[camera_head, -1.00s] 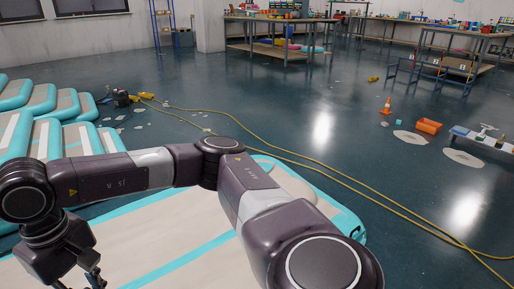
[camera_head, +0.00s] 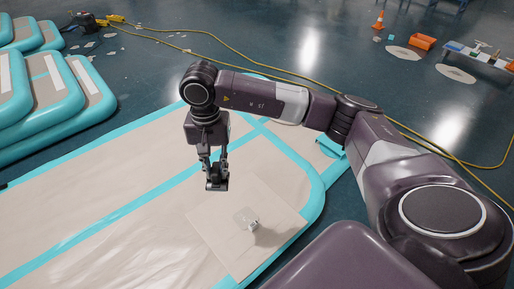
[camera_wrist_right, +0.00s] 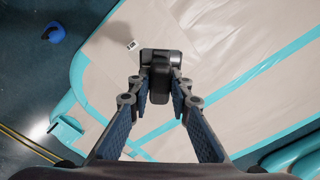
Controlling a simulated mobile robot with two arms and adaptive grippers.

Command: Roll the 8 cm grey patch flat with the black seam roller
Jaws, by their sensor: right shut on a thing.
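My right gripper (camera_head: 216,172) is shut on the black seam roller (camera_head: 217,185), which hangs above the beige track surface (camera_head: 110,215). In the right wrist view the roller (camera_wrist_right: 160,66) sits between the fingers (camera_wrist_right: 155,95). A small greyish square, likely the grey patch (camera_head: 240,215), lies below and to the right of the roller on a paler square sheet (camera_head: 220,240). A small white object (camera_head: 253,225) lies at the patch's edge; it also shows in the right wrist view (camera_wrist_right: 131,45). The roller is apart from the patch. My left gripper is out of view.
Turquoise bands (camera_head: 285,150) edge the track. More inflatable pieces (camera_head: 60,90) lie at the left. A yellow cable (camera_head: 230,62) crosses the floor behind. An orange bin (camera_head: 422,42) and a cone (camera_head: 379,19) stand far right. A blue object (camera_wrist_right: 54,33) lies on the floor.

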